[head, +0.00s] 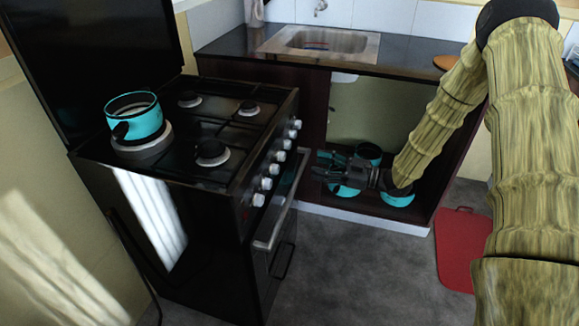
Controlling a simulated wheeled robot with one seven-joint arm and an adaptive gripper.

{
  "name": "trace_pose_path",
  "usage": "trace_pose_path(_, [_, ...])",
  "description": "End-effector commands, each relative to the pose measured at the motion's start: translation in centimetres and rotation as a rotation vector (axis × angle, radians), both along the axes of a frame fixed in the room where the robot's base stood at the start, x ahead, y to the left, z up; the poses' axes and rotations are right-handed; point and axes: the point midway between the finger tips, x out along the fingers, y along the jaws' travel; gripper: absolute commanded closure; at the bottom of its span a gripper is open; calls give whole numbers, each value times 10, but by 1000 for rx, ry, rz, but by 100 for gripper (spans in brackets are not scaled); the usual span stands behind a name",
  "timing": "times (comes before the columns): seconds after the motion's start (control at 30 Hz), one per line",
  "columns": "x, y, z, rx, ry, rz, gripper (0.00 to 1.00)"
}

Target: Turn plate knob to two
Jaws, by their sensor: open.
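The black stove (195,135) stands left of centre, its front panel facing right. A row of several pale knobs (272,169) runs along that panel. The marks on the knobs are too small to read. A teal pot (134,117) sits on the near left burner, its dark handle toward me. My gripper (322,168) is open in front of the cabinet under the sink, right of the stove. It is apart from the knobs, with its fingers pointing left toward the stove.
Several teal pots (397,196) stand in the open cabinet (350,110) behind and around my gripper. The oven handle (275,222) sticks out below the knobs. A sink (320,45) is in the dark counter. A red mat (460,250) lies at right. The grey floor between is clear.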

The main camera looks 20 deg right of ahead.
Motion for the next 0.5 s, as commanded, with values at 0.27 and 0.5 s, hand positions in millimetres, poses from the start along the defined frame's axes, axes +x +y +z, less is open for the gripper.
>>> trace_pose_path(0.27, [14, 18, 3, 2, -13, 12, 50])
trace_pose_path(0.5, [37, 50, 2, 1, -10, 13, 50])
